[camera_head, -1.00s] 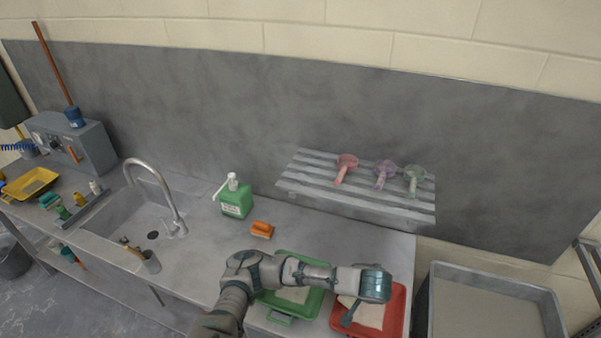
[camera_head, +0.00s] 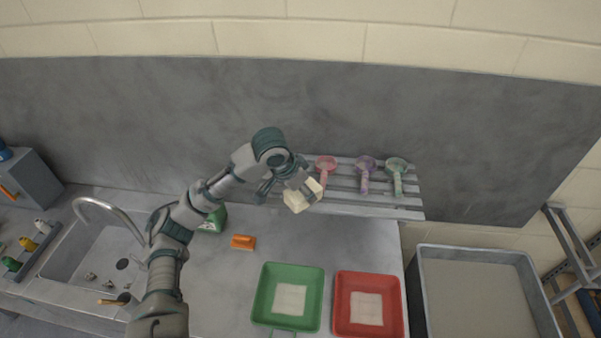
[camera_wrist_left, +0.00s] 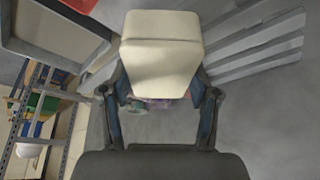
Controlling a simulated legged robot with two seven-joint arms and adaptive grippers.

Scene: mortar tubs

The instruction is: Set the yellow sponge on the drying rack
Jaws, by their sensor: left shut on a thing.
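The yellow sponge (camera_head: 303,196) is a pale cream block. My left gripper (camera_head: 297,186) is shut on it and holds it tilted at the left end of the drying rack (camera_head: 392,214), a grey slatted shelf on the wall. The head view does not show clearly whether the sponge touches the slats. In the left wrist view the sponge (camera_wrist_left: 160,55) sits between both fingers, with rack slats (camera_wrist_left: 262,42) at the upper right. My right gripper is out of view.
A pink scoop (camera_head: 325,168), a purple scoop (camera_head: 364,172) and a green scoop (camera_head: 397,172) lie on the rack. Bare slats lie in front of them. Below are a green tray (camera_head: 261,300), a red tray (camera_head: 338,305) and an orange brush (camera_head: 243,241). A grey tub (camera_head: 419,300) stands right.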

